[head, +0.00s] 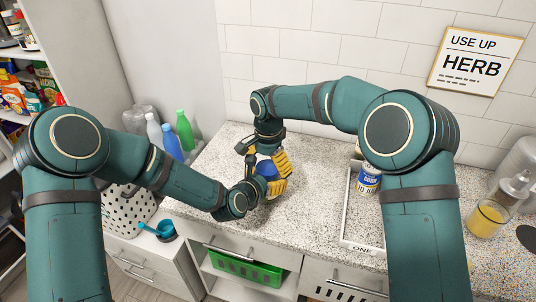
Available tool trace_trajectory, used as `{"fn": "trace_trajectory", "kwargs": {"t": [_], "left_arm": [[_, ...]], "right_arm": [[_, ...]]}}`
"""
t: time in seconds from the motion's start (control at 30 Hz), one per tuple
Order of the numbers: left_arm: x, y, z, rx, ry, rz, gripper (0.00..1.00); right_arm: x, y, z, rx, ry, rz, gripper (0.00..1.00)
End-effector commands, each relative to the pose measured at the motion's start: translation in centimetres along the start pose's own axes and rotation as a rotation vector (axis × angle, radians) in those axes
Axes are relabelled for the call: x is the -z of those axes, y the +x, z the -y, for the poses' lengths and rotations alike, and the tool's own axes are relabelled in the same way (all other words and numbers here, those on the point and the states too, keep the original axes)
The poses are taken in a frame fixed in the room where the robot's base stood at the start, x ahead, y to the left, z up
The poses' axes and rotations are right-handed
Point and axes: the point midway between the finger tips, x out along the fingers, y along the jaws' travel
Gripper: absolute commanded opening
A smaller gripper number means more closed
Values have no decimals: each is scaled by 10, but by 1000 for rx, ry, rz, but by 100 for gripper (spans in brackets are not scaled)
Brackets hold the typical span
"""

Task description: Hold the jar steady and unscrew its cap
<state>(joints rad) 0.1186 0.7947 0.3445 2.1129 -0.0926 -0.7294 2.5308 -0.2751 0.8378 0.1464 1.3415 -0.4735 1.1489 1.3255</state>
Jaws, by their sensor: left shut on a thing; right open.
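The jar (266,169) shows only as a small blue patch on the speckled counter, between my two grippers. Their fingers cover most of it, and I cannot tell whether the blue is its cap or its body. My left gripper (273,188) reaches in from the lower left and is shut on the jar with yellow-padded fingers. My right gripper (266,155) comes down from above and behind, open, close to the top of the jar. Whether its fingers touch the cap is hidden.
A white tray (347,225) holding a blue and yellow can (368,179) stands to the right. A glass of orange liquid (487,219) is at far right. Bottles (184,130) and a white basket (127,208) are at left. Counter between jar and tray is clear.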

Motion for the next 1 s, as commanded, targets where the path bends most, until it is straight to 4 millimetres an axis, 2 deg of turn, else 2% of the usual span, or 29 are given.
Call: {"fn": "trace_trajectory", "kwargs": {"t": [0.13, 0.4, 0.43, 0.63, 0.83, 1.0], "left_arm": [[0, 0, -1, -1, 1, 1, 0], [0, 0, -1, -1, 1, 1, 0], [0, 0, -1, -1, 1, 1, 0], [0, 0, -1, -1, 1, 1, 0], [0, 0, -1, -1, 1, 0, 0], [0, 0, -1, -1, 1, 0, 0]], "right_arm": [[-1, 9, 0, 0, -1, 1, 99], [0, 10, 0, 1, -1, 1, 99], [0, 10, 0, 1, -1, 1, 96], [0, 10, 0, 1, -1, 1, 25], [0, 10, 0, 0, -52, 0, 24], [0, 10, 0, 0, -289, -1, 24]]}}
